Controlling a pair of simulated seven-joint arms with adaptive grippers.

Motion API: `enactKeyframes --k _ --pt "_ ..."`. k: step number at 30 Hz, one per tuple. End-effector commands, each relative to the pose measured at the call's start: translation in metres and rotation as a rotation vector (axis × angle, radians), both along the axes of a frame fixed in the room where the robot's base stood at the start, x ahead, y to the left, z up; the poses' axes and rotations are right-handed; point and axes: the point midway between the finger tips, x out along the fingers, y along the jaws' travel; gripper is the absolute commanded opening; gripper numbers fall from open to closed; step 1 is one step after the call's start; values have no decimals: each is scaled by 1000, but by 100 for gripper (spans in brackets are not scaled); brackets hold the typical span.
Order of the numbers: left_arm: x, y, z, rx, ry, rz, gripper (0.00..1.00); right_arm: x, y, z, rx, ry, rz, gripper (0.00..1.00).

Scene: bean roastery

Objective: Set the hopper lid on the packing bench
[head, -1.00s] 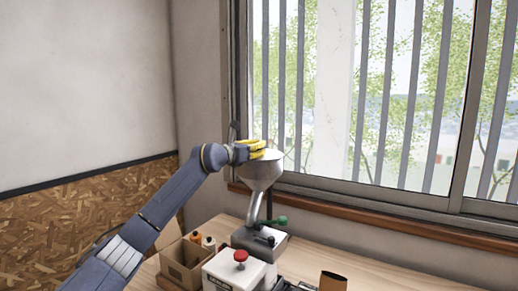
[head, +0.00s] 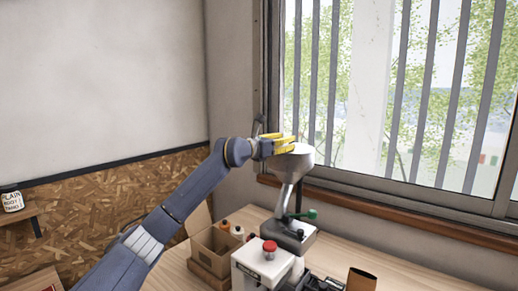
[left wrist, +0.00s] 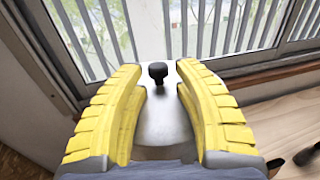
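The grey metal hopper (head: 294,160) tops a machine on a wooden bench. In the left wrist view, a smooth metal surface with a black knob (left wrist: 158,72), apparently the hopper lid (left wrist: 165,125), lies below my open left gripper (left wrist: 160,68). Its two yellow fingers stand either side of the knob, apart from it, with nothing held. In the head view, my left gripper (head: 290,144) is at the hopper's rim and hides part of it; the lid is not clearly distinguishable there. My right gripper is not in view. I cannot tell which surface is the packing bench.
A barred window stands behind. A labelled can (head: 12,199) is at far left.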

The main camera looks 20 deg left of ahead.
Motion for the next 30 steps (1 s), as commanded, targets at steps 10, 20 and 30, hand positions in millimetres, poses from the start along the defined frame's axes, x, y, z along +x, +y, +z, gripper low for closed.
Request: enactKeyframes --k 10,20,30 --pt "-62 31 -11 3 21 2 30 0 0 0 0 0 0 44" --pt "-109 52 -6 1 13 1 30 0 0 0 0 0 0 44" --pt "-125 59 -5 0 10 1 50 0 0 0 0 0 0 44"
